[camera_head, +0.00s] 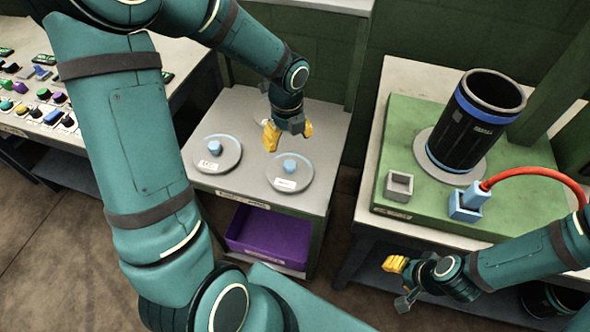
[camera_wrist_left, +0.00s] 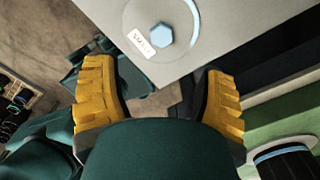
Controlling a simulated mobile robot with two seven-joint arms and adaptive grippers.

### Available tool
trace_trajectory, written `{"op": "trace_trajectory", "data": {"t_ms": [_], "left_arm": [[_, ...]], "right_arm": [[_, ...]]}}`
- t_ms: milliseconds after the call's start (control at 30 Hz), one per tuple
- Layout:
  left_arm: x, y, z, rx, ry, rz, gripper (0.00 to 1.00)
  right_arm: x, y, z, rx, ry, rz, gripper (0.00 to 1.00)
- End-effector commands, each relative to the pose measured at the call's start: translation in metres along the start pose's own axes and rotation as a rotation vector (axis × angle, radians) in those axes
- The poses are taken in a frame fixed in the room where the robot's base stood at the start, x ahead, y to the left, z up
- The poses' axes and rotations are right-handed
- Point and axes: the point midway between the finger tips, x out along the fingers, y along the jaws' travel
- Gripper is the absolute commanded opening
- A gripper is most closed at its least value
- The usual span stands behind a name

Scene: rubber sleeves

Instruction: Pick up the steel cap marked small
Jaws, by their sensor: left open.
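The steel cap marked small (camera_head: 302,180) is a grey disc with a blue hex knob and white label, at the front right of the small table. It looks to be the cap in the left wrist view (camera_wrist_left: 178,55), where the label seems to read small. My left gripper (camera_head: 289,132) is open and empty, above and a little behind this cap in the head view. In the left wrist view, the gap between its yellow fingers (camera_wrist_left: 160,92) lies below the cap. My right gripper (camera_head: 399,283) is open and empty in front of the right bench.
A second cap (camera_head: 232,157) lies left on the small table (camera_head: 325,125); a third (camera_head: 260,121) is mostly hidden behind my left gripper. A purple bin (camera_head: 265,235) is below. The right bench holds a black cylinder (camera_head: 470,135), a grey socket (camera_head: 398,187) and a blue connector (camera_head: 467,203).

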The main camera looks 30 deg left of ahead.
Motion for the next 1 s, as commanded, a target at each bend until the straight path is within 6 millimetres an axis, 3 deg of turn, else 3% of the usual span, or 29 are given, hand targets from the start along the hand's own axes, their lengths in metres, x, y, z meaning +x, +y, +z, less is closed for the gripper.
{"op": "trace_trajectory", "data": {"t_ms": [100,300,633,900,1000], "left_arm": [[0.028,0.0,-0.001,0.001,0.004,0.004,0.71],[0.06,0.0,-0.001,0.0,0.002,0.002,0.71],[0.08,-0.001,-0.001,-0.001,0.002,0.001,0.71],[0.118,-0.003,-0.002,-0.001,0.002,0.001,0.71],[0.123,-0.003,-0.002,-0.002,0.002,0.0,0.71]], "right_arm": [[0.008,0.003,0.003,-0.002,-0.006,-0.001,0.47],[0.016,0.006,0.006,-0.004,-0.014,-0.002,0.47],[0.021,0.008,0.008,-0.005,-0.016,-0.002,0.47],[0.034,0.013,0.006,-0.006,-0.01,-0.001,0.47],[0.035,0.013,0.006,-0.006,-0.008,-0.001,0.47]]}}
